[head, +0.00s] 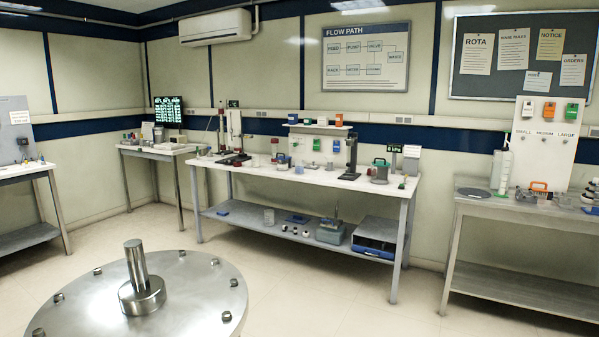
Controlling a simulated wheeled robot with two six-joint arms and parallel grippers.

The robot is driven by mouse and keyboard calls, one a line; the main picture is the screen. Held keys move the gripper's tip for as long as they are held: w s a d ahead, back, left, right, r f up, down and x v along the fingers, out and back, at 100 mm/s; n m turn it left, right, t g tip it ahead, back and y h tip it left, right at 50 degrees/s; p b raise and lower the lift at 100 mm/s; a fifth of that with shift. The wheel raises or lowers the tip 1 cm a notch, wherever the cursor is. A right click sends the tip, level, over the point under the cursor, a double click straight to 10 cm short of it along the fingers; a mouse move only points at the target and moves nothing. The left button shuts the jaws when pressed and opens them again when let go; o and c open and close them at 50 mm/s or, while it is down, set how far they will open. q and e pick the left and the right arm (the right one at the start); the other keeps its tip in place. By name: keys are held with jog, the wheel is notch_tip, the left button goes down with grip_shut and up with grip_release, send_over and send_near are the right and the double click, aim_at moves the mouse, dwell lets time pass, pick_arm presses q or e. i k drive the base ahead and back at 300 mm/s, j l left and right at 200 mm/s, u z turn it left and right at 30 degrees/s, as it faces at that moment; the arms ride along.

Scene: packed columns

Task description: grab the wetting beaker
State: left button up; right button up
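I cannot make out for sure which vessel is the wetting beaker. Small glassware and parts stand on the middle bench (335,178), too small to tell apart. Small clear pieces also stand on the right bench (470,203), near an orange-handled item (538,187). Neither of my grippers is in view.
A round bolted steel top with a central post (141,270) fills the lower left foreground. A small table with a monitor (168,111) stands at the back left, another bench (20,170) at the far left. Open floor (330,300) lies before the middle bench.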

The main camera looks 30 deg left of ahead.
aim_at(299, 167)
jog(key=i+l, duration=0.3)
jog(key=i, duration=0.25)
jog(key=i+l, duration=0.3)
jog(key=i, duration=0.2)
jog(key=i+l, duration=0.25)
jog(key=i, duration=0.3)
jog(key=i+u, duration=0.3)
jog(key=i, duration=0.55)
jog(key=i+l+u, duration=0.3)
jog(key=i, duration=0.5)
jog(key=j, duration=0.1)
